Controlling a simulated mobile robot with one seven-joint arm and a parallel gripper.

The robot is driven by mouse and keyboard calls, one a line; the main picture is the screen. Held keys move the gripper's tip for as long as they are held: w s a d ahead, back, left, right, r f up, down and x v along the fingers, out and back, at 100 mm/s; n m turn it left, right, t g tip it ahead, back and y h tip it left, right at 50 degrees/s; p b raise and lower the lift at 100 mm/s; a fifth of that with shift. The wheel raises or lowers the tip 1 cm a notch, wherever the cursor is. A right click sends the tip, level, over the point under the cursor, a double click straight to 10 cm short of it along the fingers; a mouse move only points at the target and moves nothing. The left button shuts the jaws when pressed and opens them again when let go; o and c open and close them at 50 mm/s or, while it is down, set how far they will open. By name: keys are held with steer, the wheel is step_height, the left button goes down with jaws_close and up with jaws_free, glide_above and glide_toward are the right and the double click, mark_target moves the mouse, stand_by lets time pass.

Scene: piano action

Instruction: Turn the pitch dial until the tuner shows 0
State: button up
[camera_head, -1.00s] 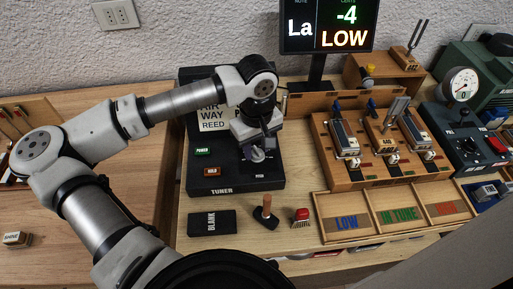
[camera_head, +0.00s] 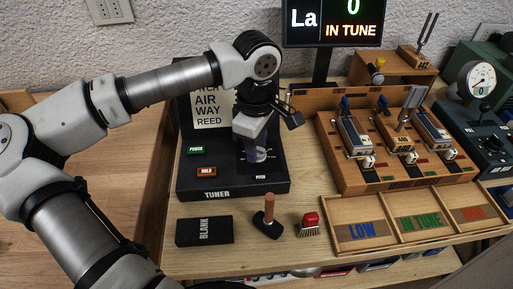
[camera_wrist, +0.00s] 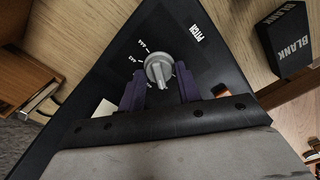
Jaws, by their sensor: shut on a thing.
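The tuner (camera_head: 220,186) is a black box with a green POWER button, an orange HOLD button and a PITCH label. Its pitch dial (camera_wrist: 159,70) is a grey ribbed knob with a pointer bar, beside a printed scale in the wrist view. My gripper (camera_wrist: 160,88) is shut on the dial, one purple finger on each side of it. In the head view my gripper (camera_head: 257,150) comes down over the tuner's right part and hides most of the dial.
A wooden rack (camera_head: 385,140) with several reed devices stands to the right. The LOW and IN TUNE tray (camera_head: 408,245) lies in front of it. A BLANK block (camera_head: 204,231), a wooden-handled tool (camera_head: 267,218) and a red brush (camera_head: 311,222) lie before the tuner.

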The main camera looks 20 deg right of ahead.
stand_by(0.4)
steer(key=o, duration=0.9)
steer(key=shift+o, duration=0.2)
step_height(320, 180, up, 14)
steer(key=b, duration=0.1)
steer(key=shift+s+f, duration=0.1)
steer(key=shift+f, duration=0.05)
